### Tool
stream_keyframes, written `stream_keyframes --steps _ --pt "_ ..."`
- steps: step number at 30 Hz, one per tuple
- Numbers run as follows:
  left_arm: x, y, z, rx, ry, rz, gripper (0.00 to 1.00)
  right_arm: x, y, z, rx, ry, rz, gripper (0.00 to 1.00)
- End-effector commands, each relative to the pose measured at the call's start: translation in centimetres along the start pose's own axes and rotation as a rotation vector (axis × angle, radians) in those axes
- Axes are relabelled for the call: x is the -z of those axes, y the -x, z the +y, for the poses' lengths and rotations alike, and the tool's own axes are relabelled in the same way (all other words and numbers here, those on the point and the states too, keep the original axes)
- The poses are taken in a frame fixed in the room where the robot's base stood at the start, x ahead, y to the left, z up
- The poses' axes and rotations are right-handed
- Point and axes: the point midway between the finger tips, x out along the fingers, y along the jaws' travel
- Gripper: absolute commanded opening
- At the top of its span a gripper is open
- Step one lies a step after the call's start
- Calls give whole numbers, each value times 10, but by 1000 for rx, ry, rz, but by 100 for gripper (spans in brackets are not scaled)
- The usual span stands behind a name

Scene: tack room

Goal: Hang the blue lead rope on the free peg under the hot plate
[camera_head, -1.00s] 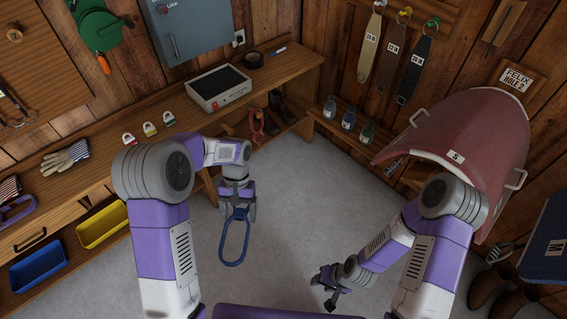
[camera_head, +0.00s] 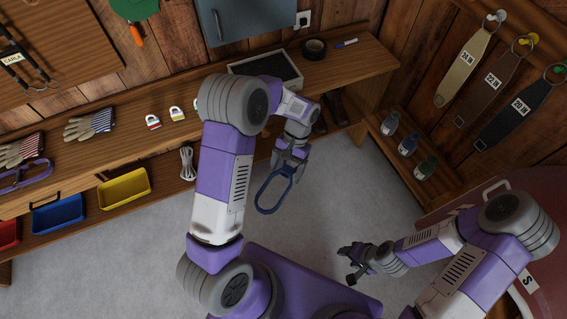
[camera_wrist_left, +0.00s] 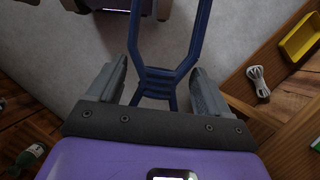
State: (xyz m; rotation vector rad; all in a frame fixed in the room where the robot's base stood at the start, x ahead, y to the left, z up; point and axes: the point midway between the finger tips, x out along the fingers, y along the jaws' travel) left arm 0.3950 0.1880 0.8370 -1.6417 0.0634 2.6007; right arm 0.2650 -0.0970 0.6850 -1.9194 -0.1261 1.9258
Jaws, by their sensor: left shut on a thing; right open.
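The blue lead rope (camera_head: 274,195) is a looped coil hanging from my left gripper (camera_head: 289,160) in the head view, over the grey floor in front of the bench. In the left wrist view the rope (camera_wrist_left: 168,74) passes between the fingers of my left gripper (camera_wrist_left: 162,88), which is shut on it. My right gripper (camera_head: 352,265) is open and empty, low over the floor.
The bench (camera_head: 365,66) runs along the back wall, with padlocks (camera_head: 176,114) and gloves (camera_head: 90,124) on top. A low shelf with bottles (camera_head: 408,143) stands right. The floor between is open.

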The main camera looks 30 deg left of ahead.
Motion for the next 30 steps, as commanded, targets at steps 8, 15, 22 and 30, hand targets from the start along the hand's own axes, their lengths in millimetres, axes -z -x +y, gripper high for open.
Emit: stream_keyframes --steps 8,15,22,30 --pt "21 -102 -84 320 -479 -313 37 0 -22 9 -1 -1 -3 53" --pt "59 -129 -128 838 -925 -541 37 1 -36 14 -1 -1 -2 53" --pt "109 -148 -131 1380 -1205 -619 37 1 -47 18 0 -1 -2 53" --pt "157 -179 -106 1878 -1346 -553 37 2 -57 22 0 -1 -2 53"
